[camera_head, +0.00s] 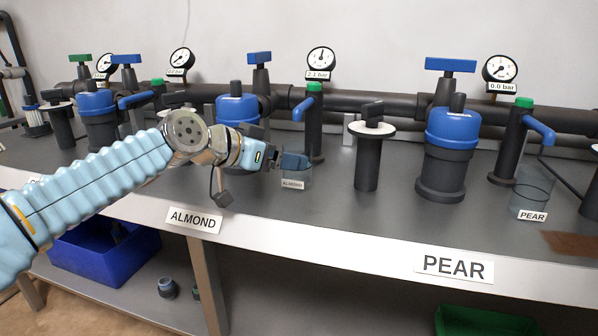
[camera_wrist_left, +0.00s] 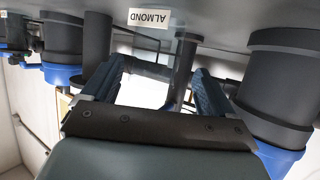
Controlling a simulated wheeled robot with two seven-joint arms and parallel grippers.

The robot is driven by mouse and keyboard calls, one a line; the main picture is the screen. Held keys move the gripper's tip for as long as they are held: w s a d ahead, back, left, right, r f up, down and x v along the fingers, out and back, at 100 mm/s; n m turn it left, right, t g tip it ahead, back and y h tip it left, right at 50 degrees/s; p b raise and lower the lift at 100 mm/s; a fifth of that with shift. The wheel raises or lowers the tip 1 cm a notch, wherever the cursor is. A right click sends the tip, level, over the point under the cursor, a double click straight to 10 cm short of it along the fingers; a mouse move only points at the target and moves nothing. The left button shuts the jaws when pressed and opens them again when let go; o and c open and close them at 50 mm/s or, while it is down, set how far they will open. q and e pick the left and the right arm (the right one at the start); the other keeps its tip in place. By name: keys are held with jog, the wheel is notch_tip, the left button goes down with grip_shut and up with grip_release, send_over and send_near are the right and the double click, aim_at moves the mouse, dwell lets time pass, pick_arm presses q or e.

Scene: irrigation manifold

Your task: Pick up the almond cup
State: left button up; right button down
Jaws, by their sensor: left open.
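The almond cup (camera_head: 297,176) is a small clear grey cup with an ALMOND label, standing upright on the grey bench. In the left wrist view, which is upside down, the label of the almond cup (camera_wrist_left: 148,19) shows beyond the two open fingers of my left gripper (camera_wrist_left: 155,80). The cup's clear wall is hard to make out there, and I cannot tell whether the fingers touch it. My right gripper is not in view.
A black post with a white disc (camera_head: 367,160) stands right of the cup. A blue-topped filter (camera_head: 447,150) stands farther right, and another (camera_head: 238,108) behind my arm. The pear cup (camera_head: 531,190) is at the far right. The bench's front edge carries ALMOND and PEAR signs.

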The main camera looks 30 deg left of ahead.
pick_arm(q)
jog(key=x, duration=0.6)
jog(key=shift+w+d+r, duration=0.1)
jog(key=shift+d+r, duration=0.2)
jog(key=shift+d, duration=0.05)
jog(key=shift+c, duration=0.2)
jog(key=c, duration=1)
jog(key=shift+r, duration=0.15)
